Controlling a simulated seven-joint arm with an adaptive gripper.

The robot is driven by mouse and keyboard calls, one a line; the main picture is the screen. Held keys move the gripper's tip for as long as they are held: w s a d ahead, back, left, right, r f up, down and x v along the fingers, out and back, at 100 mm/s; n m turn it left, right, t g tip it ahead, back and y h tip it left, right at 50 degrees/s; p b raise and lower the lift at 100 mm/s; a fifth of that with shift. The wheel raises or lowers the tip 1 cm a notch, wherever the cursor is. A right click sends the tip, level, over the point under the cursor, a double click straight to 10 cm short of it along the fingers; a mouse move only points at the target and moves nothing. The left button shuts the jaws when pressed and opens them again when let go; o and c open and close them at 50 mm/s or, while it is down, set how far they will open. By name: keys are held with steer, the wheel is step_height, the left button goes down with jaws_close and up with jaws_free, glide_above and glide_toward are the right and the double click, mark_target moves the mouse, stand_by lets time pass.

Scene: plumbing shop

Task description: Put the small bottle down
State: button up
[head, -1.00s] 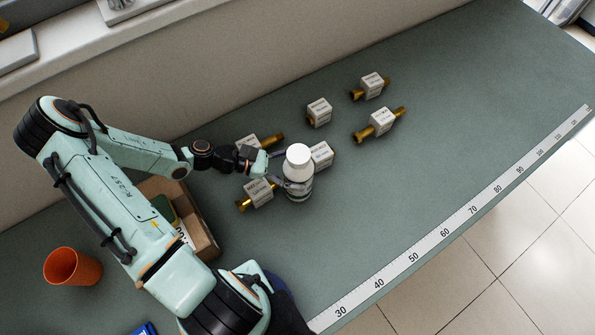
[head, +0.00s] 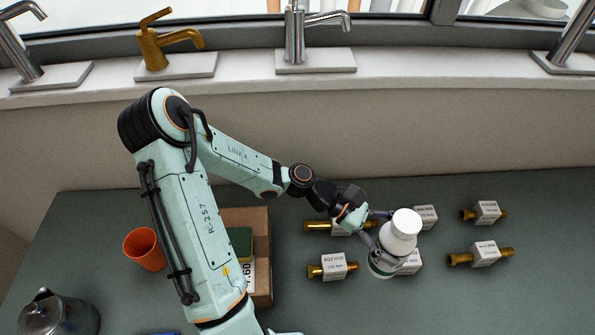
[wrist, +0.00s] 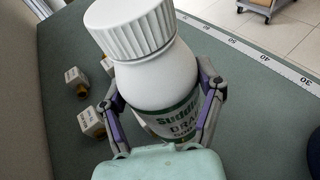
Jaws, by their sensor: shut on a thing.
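The small bottle (head: 399,232) is white with a ribbed white cap and a dark green label band. My gripper (head: 378,229) is shut on it from the left, with the bottle a little tilted in the head view. In the wrist view the bottle (wrist: 155,75) fills the middle, its cap toward the top left, with a finger on each side.
Several brass fittings with white tags stand around the bottle, such as one at the right (head: 486,254) and one at the left (head: 333,267). A cardboard box (head: 262,285), an orange cup (head: 145,249) and a metal pot (head: 58,314) are further left.

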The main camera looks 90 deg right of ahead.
steer(key=s+d+n+g+h, duration=0.2)
steer(key=d+n+h, duration=0.3)
steer(key=d+h, duration=0.15)
steer(key=w+d+n+t+h, duration=0.3)
steer(key=w+d+n+h, duration=0.65)
steer(key=w+d, duration=0.3)
steer(key=w+d+r+n+t+h, duration=0.1)
steer(key=w+d+n+t+h, duration=0.2)
steer(key=w, duration=0.6)
steer(key=w+d+n+t+h, duration=0.2)
steer(key=w+n+t+h, duration=0.15)
steer(key=w, duration=0.55)
steer(key=w+a+r+n+t+y, duration=0.1)
steer(key=w+a+n+t, duration=0.25)
steer(key=w+a, duration=0.45)
steer(key=w+a+r+n+t+y, duration=0.1)
steer(key=w+a+n+t, duration=0.3)
steer(key=w, duration=0.8)
steer(key=w+a+n+t+y, duration=0.1)
steer(key=w+a+n+t, duration=0.2)
steer(key=w+a+t, duration=0.55)
steer(key=w+d+f+g, duration=0.2)
steer(key=w+d+f, duration=0.7)
steer(key=w+f, duration=0.3)
steer(key=shift+w+d+f+g, duration=0.3)
steer(key=shift+w+g, duration=0.05)
steer(key=shift+w, duration=0.4)
